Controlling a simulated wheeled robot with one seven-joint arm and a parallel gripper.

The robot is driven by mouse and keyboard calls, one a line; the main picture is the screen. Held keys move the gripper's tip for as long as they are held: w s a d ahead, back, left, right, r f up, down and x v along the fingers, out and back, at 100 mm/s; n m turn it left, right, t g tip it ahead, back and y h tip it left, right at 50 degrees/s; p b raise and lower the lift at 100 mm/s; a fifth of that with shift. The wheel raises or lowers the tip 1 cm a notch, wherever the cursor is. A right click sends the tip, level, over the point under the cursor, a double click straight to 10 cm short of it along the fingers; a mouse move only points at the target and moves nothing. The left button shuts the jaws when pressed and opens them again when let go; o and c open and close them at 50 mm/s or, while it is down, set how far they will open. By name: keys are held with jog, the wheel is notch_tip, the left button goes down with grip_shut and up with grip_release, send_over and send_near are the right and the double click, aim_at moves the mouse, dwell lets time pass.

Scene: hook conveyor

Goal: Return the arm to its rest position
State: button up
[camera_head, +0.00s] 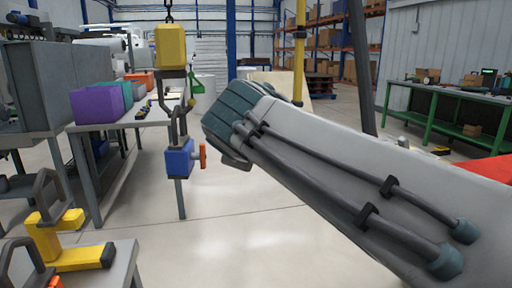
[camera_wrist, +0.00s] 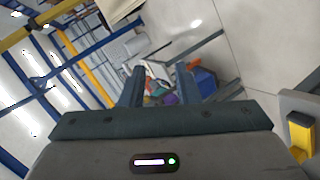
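My arm reaches in from the right of the head view, up and to the left, its dark teal end just right of the hanging hook. The fingers cannot be made out in that view. In the wrist view my gripper (camera_wrist: 160,72) has its two fingers apart with nothing held between them. A yellow hook block (camera_head: 171,47) hangs on a chain in the head view. A blue piece with an orange lever (camera_head: 180,160) hangs from its hook, left of my arm's end and apart from it in the picture.
A grey table (camera_head: 82,127) at the left bears purple (camera_head: 97,104) and other coloured bins. Yellow clamp-like parts (camera_head: 62,250) rest on a surface at the lower left. A green-framed workbench (camera_head: 450,101) stands at the right. The floor between is open.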

jog(key=s+d+f+m+g+h+p, duration=0.1)
jog(key=s+d+f+m+g+p, duration=0.15)
jog(key=d+p, duration=0.3)
jog(key=s+d+f+m+g+h+p, duration=0.1)
jog(key=s+d+m+g+p, duration=0.1)
jog(key=d+m+g+p, duration=0.25)
jog(key=s+d+f+m+g+y+p, duration=0.1)
jog(key=s+d+f+m+p, duration=0.1)
jog(key=s+p, duration=0.4)
jog(key=s+d+f+m+g+y+p, duration=0.1)
jog(key=s+d+m+g+p, duration=0.1)
jog(key=s+d+m+p, duration=0.2)
jog(key=shift+s+f+m+p, duration=0.35)
jog(key=shift+s+m+p, duration=0.35)
jog(key=shift+s+p, duration=0.4)
